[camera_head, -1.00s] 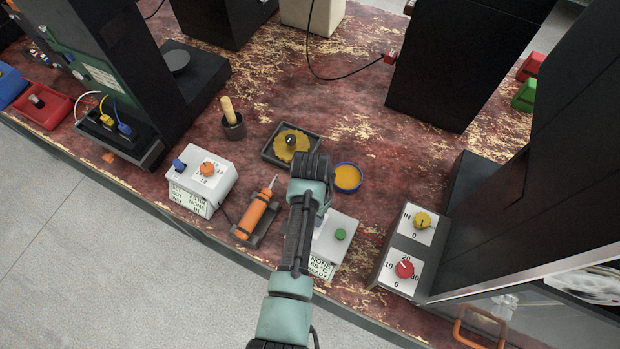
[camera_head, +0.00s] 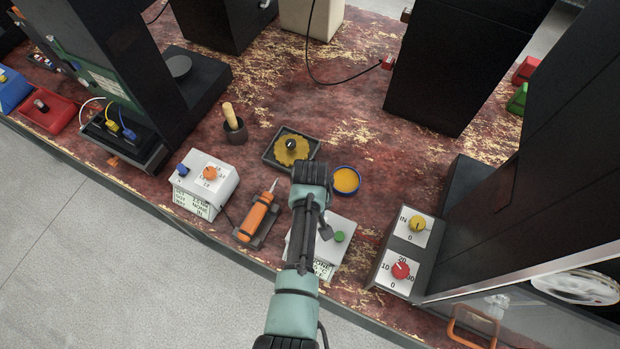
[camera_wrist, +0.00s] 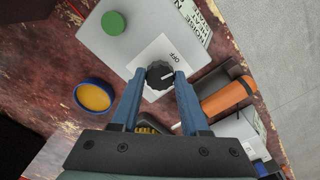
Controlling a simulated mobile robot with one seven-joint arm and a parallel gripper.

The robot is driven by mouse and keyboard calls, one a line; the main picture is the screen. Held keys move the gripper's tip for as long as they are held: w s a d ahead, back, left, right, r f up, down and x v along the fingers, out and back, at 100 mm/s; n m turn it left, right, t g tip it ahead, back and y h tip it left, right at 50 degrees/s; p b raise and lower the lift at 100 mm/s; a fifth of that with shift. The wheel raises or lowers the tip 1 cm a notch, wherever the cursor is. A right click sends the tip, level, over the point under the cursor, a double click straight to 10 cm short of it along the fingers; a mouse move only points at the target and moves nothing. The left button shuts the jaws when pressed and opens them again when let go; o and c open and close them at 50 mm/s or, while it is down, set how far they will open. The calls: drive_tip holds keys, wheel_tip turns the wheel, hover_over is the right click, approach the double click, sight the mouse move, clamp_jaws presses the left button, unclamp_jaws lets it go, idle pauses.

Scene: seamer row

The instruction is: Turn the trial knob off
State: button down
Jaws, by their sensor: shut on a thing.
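A black round knob (camera_wrist: 159,76) with a white pointer line sits on a white plate of a light grey box (camera_wrist: 98,42) in the wrist view. The pointer faces right in the picture, and the word OFF is printed just above and right of the knob. My gripper (camera_wrist: 158,74) has its blue fingers on either side of the knob and is shut on it. A green button (camera_wrist: 114,23) is on the same box. In the head view the box (camera_head: 336,255) is partly covered by my arm, and the black knob is hidden.
An orange tool (camera_head: 257,215) lies in a dark holder left of the box. A blue-rimmed bowl (camera_head: 346,180) and a dark tray (camera_head: 285,165) stand behind it. A box with yellow (camera_head: 417,223) and red (camera_head: 400,270) knobs stands to the right.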

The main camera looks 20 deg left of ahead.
drive_tip(key=shift+n, duration=1.2)
drive_tip(key=shift+w, duration=0.1)
drive_tip(key=shift+c, duration=2.1)
unclamp_jaws()
drive_tip(key=shift+r, duration=0.1)
wheel_tip(320, 180, up, 13)
